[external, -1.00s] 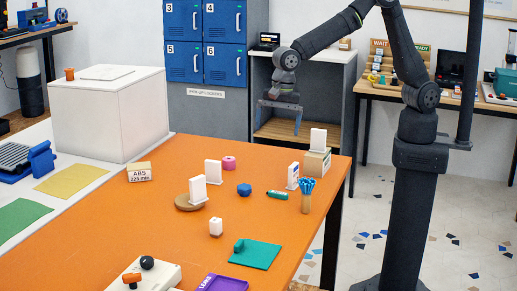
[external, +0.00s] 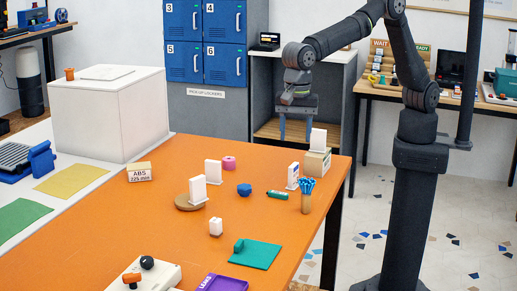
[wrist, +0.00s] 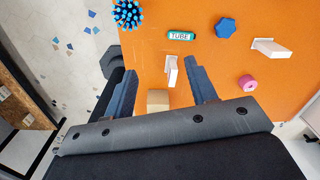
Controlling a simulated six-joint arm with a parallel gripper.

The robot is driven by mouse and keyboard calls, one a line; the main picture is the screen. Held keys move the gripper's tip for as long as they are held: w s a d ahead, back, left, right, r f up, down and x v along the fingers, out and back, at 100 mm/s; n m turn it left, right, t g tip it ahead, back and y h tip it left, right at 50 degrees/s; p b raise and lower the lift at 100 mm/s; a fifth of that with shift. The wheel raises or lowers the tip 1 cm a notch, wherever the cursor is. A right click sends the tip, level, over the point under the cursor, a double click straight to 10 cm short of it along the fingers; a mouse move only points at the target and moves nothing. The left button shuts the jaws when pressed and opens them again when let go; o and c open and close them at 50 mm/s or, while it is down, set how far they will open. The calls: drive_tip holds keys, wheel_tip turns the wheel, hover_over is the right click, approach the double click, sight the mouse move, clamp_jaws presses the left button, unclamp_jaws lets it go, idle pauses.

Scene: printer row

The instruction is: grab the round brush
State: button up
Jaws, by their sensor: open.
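The round brush (external: 307,187) looks like a tuft of blue bristles with rounded tips above a tan, round base. It stands upright near the right edge of the orange table. In the wrist view its blue top (wrist: 128,14) is at the upper left, cut by the frame edge. My gripper (external: 297,131) is open and empty, pointing down, in the air above and beyond the table's far right end. In the wrist view my gripper's fingers (wrist: 160,68) are spread wide apart, and the brush lies ahead of the left finger, not between them.
Close to the brush are a white upright card (external: 292,175), a green tube (external: 277,194) and a tan block (external: 316,162) bearing a white card. A blue knob-like piece (external: 244,190) and pink ring (external: 229,163) lie left.

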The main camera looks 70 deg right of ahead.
drive_tip(key=s+a+r, duration=0.1)
drive_tip(key=s+a, duration=0.3)
approach(306, 193)
drive_tip(key=f, duration=0.1)
drive_tip(key=d+f, duration=0.1)
drive_tip(key=f, duration=0.3)
drive_tip(key=shift+w+d+f, duration=0.1)
drive_tip(key=shift+w+d, duration=0.2)
drive_tip(key=shift+w, duration=0.1)
drive_tip(key=shift+s+a+f, duration=0.1)
drive_tip(key=shift+a+f, duration=0.05)
drive_tip(key=shift+f, duration=1.2)
drive_tip(key=shift+s+a+f, duration=0.1)
drive_tip(key=shift+f, duration=1.3)
drive_tip(key=c, duration=1.1)
